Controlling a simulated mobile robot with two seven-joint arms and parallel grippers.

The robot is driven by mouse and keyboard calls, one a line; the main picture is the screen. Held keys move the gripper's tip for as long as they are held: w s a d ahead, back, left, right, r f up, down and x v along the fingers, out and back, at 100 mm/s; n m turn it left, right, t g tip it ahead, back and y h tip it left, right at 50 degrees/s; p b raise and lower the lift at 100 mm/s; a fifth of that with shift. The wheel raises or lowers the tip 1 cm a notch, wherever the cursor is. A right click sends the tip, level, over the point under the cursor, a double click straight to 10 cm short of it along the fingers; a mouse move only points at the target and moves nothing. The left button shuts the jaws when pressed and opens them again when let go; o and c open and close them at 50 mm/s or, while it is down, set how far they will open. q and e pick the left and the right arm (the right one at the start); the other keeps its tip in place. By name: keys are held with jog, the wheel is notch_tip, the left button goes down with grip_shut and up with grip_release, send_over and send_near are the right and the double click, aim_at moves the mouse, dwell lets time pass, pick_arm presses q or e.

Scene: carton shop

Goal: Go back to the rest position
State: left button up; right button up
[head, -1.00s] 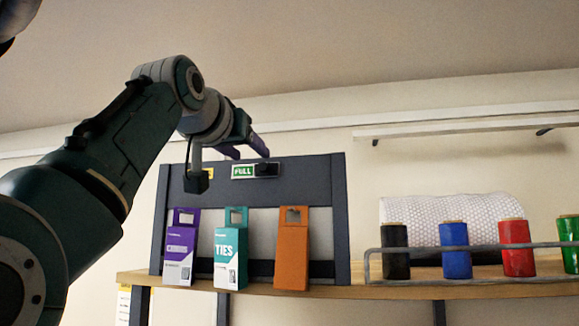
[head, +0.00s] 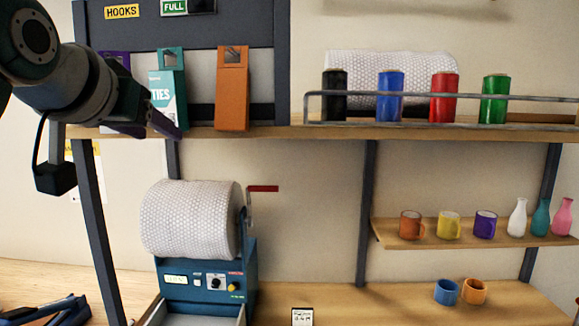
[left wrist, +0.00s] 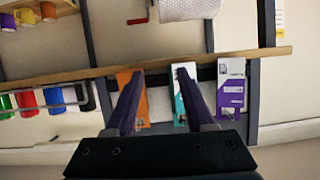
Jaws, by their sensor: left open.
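My left gripper (head: 152,126) is in the upper left of the head view, in front of the upper shelf's edge. In the left wrist view its two purple fingers (left wrist: 160,74) are spread with nothing between them, so it is open and empty. An orange carton (head: 232,92), a teal carton (head: 168,95) and a purple carton (head: 117,60) stand on the upper shelf. The purple one is mostly hidden behind my arm in the head view. The left wrist view shows them upside down. My right gripper is not in view.
Black (head: 334,90), blue (head: 390,90), red (head: 444,95) and green (head: 494,98) rolls stand behind a rail. Below are a bubble-wrap roll (head: 190,218) on a blue machine (head: 205,270), and a small shelf (head: 400,238) with mugs and vases. Open space lies below the upper shelf.

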pick_arm(q)
jog(key=s+f+g, duration=0.3)
jog(key=s+f, duration=0.6)
jog(key=f, duration=0.4)
jog(key=s+f+g, duration=0.3)
jog(key=s+f, duration=0.2)
jog(key=s, duration=0.8)
jog(key=s+f+m+g, duration=0.1)
jog(key=s+f+g, duration=0.3)
jog(key=s, duration=1)
notch_tip(320, 180, down, 2)
jog(key=shift+d+f+m+p, duration=0.15)
jog(key=shift+d+m+p, duration=0.15)
